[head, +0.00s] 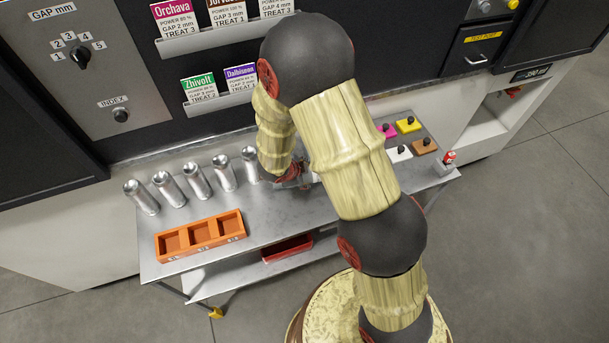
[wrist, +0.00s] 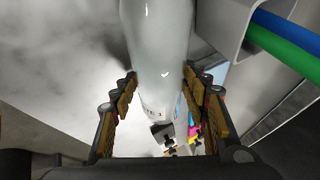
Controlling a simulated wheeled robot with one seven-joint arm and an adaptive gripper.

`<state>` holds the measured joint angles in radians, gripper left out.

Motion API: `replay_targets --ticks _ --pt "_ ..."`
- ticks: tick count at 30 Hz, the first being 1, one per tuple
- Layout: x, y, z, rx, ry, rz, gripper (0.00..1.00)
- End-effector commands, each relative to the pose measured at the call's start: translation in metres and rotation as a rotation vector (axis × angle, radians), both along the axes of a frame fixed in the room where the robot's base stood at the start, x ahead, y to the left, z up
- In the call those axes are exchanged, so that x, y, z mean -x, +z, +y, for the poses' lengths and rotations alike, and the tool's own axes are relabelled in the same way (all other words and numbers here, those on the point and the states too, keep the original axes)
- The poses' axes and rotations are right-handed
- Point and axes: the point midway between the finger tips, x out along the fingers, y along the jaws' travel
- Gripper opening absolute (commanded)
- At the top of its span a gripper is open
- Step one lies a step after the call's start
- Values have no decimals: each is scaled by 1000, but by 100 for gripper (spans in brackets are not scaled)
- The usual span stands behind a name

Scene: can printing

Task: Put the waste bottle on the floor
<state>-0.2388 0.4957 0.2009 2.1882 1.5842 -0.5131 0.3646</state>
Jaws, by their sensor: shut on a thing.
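My gripper (wrist: 160,85) is shut on a glossy pale bottle (wrist: 158,40), with a finger on each side of it. Part of a printed label shows low on it, too small to read in full; I take it for the waste bottle. In the head view my gripper (head: 292,180) is over the worktable, partly behind my arm. The bottle is mostly hidden there, and I cannot tell whether its base touches the table. The grey tiled floor (head: 520,240) shows to the right and in front of the table.
A red bin (head: 287,249) is on the lower shelf. Blue and green tubes (wrist: 285,45) are near the bottle.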

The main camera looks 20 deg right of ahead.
Motion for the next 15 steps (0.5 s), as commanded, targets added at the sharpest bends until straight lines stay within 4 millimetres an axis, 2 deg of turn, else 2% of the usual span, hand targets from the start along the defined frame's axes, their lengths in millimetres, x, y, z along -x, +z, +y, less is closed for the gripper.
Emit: replay_targets --ticks 4,5,15 --pt "0 -2 0 0 1 0 20" --pt "0 -3 0 0 1 0 46" --pt "0 -2 0 0 0 0 64"
